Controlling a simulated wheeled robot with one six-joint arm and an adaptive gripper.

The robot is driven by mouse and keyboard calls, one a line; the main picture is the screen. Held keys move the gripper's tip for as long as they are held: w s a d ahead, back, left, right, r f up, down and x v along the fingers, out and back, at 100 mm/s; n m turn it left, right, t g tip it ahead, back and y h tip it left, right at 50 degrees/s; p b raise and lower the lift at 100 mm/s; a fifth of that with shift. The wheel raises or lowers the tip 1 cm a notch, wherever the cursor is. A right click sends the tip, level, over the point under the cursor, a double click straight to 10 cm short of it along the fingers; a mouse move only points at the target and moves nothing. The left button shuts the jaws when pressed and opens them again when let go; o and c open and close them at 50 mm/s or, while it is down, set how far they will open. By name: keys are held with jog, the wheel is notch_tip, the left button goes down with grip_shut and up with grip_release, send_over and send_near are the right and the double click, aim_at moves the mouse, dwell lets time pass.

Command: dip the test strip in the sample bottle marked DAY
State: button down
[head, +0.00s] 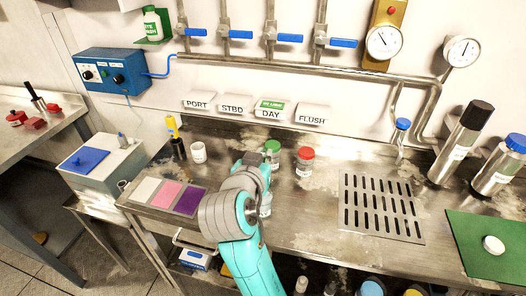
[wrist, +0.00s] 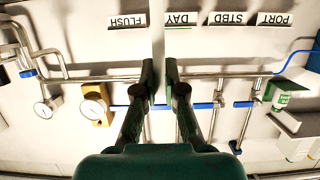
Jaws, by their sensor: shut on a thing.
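My gripper (wrist: 161,72) is nearly closed in the wrist view, with its fingertips either side of a narrow gap. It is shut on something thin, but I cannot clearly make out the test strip. In the head view my arm hides most of the gripper, which is over the steel bench (head: 325,235). A green-capped bottle (head: 272,148) stands just behind it, and a red-capped bottle (head: 304,160) stands to the right. Another pale bottle (head: 265,208) is partly hidden by my arm. Bottle labels are unreadable. The DAY sign (head: 270,110), with a green tag, is on the wall behind.
A white cup (head: 198,153) and a colour card (head: 145,189) lie left of my arm. A drain grille (head: 347,205) is to the right. Tall steel cylinders (head: 459,145) stand farther right beside a green mat (head: 470,250). Blue-handled valves (head: 290,38) line the wall.

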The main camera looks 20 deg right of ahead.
jog(key=shift+f, duration=4.7)
jog(key=shift+r, duration=5.4)
